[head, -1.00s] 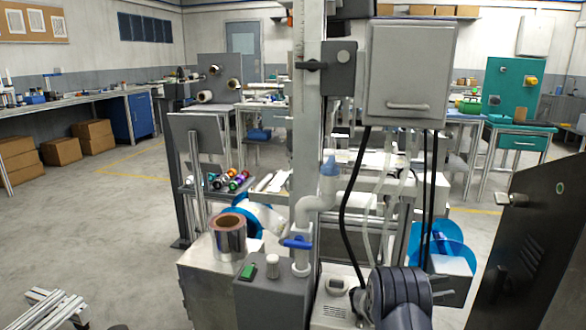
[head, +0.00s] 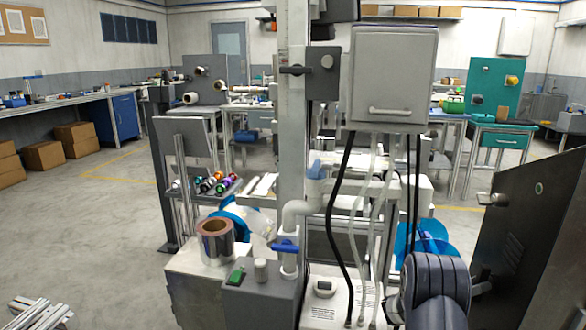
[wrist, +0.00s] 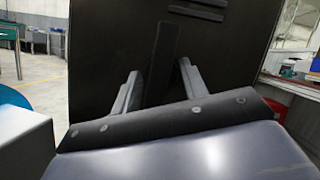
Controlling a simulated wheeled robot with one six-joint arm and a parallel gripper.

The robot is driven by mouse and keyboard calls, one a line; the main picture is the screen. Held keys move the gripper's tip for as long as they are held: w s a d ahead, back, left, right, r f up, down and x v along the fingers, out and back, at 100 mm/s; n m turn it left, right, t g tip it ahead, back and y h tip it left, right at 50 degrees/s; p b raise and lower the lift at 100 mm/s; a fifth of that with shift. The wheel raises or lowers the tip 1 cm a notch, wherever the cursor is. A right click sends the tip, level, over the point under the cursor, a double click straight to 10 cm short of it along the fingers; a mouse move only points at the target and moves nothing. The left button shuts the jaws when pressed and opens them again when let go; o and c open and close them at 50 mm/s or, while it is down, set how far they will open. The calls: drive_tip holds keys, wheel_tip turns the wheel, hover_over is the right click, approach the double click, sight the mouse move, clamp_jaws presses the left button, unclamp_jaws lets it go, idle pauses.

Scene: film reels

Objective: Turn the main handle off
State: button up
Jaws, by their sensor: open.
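A dark lever handle (head: 296,70) sticks out level from a small grey box (head: 324,72) on the white post in the head view. A metal handle (head: 492,199) sits on the dark cabinet (head: 535,235) at the right. A blue valve handle (head: 285,246) is on the white pipe low in the middle. I cannot tell which is the main handle. In the wrist view my gripper (wrist: 158,75) is open and empty, its two fingers apart in front of a dark panel (wrist: 110,40) with slots.
A grey box with a bar handle (head: 392,75) hangs beside the post, with black cables below it. A silver roll (head: 215,240) stands on a machine at the lower left. Open floor lies at the left. A red thing shows at the right in the wrist view.

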drive_tip(key=shift+n+t+y+p, duration=0.3)
drive_tip(key=shift+n+t+p, duration=0.4)
drive_tip(key=shift+n, duration=0.9)
drive_tip(key=shift+f, duration=0.1)
